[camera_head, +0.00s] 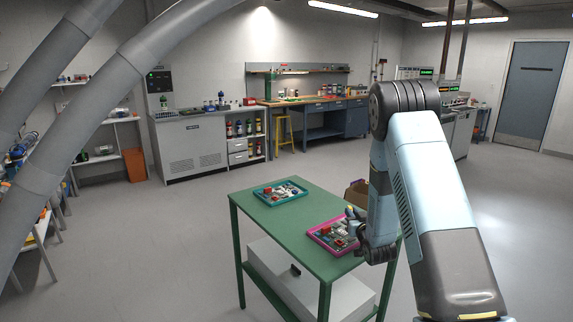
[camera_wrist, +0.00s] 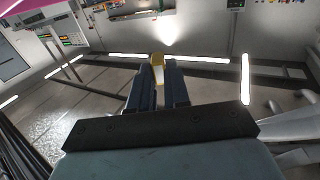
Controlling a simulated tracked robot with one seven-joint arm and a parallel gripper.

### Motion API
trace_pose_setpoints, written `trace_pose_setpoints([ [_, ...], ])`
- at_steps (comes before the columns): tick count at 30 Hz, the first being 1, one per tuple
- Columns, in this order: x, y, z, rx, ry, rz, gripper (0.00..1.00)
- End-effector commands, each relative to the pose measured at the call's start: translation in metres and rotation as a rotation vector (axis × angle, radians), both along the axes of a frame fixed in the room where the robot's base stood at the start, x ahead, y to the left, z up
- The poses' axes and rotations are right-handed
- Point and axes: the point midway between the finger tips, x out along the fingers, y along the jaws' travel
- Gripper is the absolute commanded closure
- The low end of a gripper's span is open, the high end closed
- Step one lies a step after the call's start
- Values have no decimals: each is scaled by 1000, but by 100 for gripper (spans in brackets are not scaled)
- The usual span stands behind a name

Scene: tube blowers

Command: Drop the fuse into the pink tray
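The pink tray (camera_head: 321,244) lies on the right part of the green table (camera_head: 283,222) and holds several small parts. My gripper (camera_head: 351,212) is by the tray's right side in the head view, partly covering it; the height of the gap is hard to tell. In the wrist view, my gripper's dark fingers (camera_wrist: 158,82) are close together around a small yellow and whitish piece (camera_wrist: 158,62), which appears to be the fuse. In the head view a small yellowish spot shows at the fingertips. A pink strip in the wrist view's top left corner may be the tray's edge.
A teal tray (camera_head: 262,200) with several small parts lies on the left part of the table. A grey box (camera_head: 310,285) sits on the table's lower level. A brown cardboard box (camera_head: 357,192) is behind the table. Open floor surrounds the table.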

Motion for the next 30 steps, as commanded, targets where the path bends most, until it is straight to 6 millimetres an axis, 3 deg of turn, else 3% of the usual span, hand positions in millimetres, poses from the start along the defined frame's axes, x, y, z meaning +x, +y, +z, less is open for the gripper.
trace_pose_setpoints([
  [8,0,0,0,0,0,0,57],
  [19,-7,-1,0,0,1,0,57],
  [30,-72,-12,-1,1,3,-1,57],
])
